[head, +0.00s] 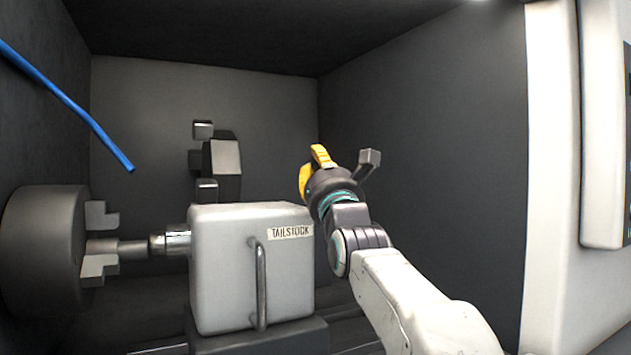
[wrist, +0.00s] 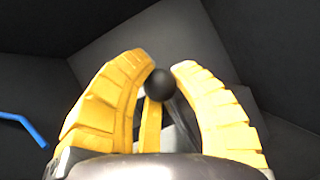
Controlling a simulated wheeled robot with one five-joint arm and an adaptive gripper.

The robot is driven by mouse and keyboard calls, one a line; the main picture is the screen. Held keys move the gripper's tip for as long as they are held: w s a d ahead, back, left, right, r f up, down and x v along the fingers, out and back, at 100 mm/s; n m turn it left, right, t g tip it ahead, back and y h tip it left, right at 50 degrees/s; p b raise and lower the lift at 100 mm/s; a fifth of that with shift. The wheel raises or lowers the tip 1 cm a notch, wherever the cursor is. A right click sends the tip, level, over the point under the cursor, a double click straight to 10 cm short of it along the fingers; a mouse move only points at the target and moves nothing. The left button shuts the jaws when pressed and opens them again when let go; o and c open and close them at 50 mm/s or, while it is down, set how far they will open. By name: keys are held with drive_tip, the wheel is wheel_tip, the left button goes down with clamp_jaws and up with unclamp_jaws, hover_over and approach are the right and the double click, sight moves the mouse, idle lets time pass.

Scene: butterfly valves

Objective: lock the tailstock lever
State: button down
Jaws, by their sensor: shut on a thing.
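The tailstock (head: 225,265) is a pale grey block labelled TAILSTOCK, low in the middle of the head view. A bent metal handle (head: 261,290) stands upright on its front face. My gripper (head: 314,165), with yellow fingers, is above and right of the block. In the wrist view a round black knob (wrist: 158,84) sits between the finger ends, with a thin dark rod (wrist: 183,118) running down from it. The fingers are shut on this lever knob. In the head view the knob and rod are hidden by my gripper.
A dark chuck (head: 45,250) with stepped jaws is at the left, holding a shaft toward the tailstock. A tool block (head: 222,165) stands behind. A blue hose (head: 75,110) hangs at upper left. The dark right wall (head: 450,130) leaves free room around my arm.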

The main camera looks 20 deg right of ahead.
drive_tip(key=shift+s+d+b, duration=0.1)
drive_tip(key=shift+s+b, duration=0.15)
drive_tip(key=shift+b, duration=0.05)
idle(0.4)
drive_tip(key=c, duration=1)
unclamp_jaws()
drive_tip(key=shift+o, duration=0.2)
drive_tip(key=shift+f, duration=0.1)
drive_tip(key=v, duration=1.2)
drive_tip(key=shift+w, duration=0.1)
